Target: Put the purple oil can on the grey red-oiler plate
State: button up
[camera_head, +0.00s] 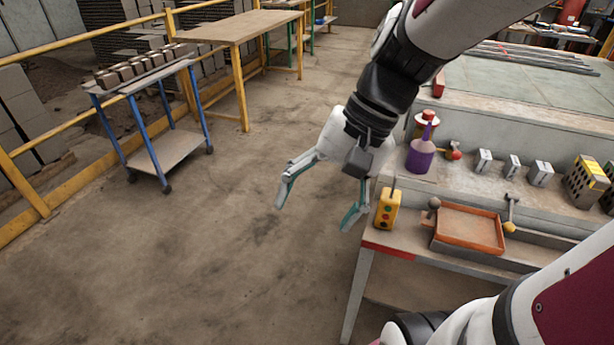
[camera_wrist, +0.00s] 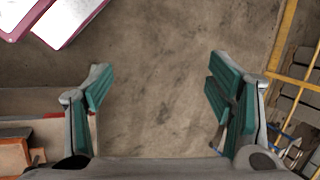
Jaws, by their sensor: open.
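The purple oil can (camera_head: 420,154), with its narrow spout pointing up, stands upright on the grey workbench to the right of my gripper. A red-topped can (camera_head: 427,118) stands just behind it. I cannot make out a separate grey plate for the red oiler. My gripper (camera_head: 315,212) is open and empty, out over the floor beyond the bench's left edge. The purple can is apart from its fingers. In the wrist view, bare floor shows between the teal finger pads (camera_wrist: 160,95), and the purple can is not visible.
A yellow button box (camera_head: 388,208) stands at the bench's left edge, close to the right finger. An orange tray (camera_head: 470,243), a ball-topped lever (camera_head: 511,212) and several metal blocks (camera_head: 513,165) occupy the bench. A blue-legged cart (camera_head: 165,155) stands left on open floor.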

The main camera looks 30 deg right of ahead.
jog(key=s+r+n+t+h, duration=0.2)
jog(key=s+r+n+h, duration=0.2)
jog(key=n, duration=0.4)
jog(key=shift+s+t+h, duration=0.3)
jog(key=shift+s+t, duration=0.1)
jog(key=shift+s, duration=0.45)
jog(key=shift+r, duration=0.1)
jog(key=shift+r+p, duration=0.3)
jog(key=shift+r, duration=0.1)
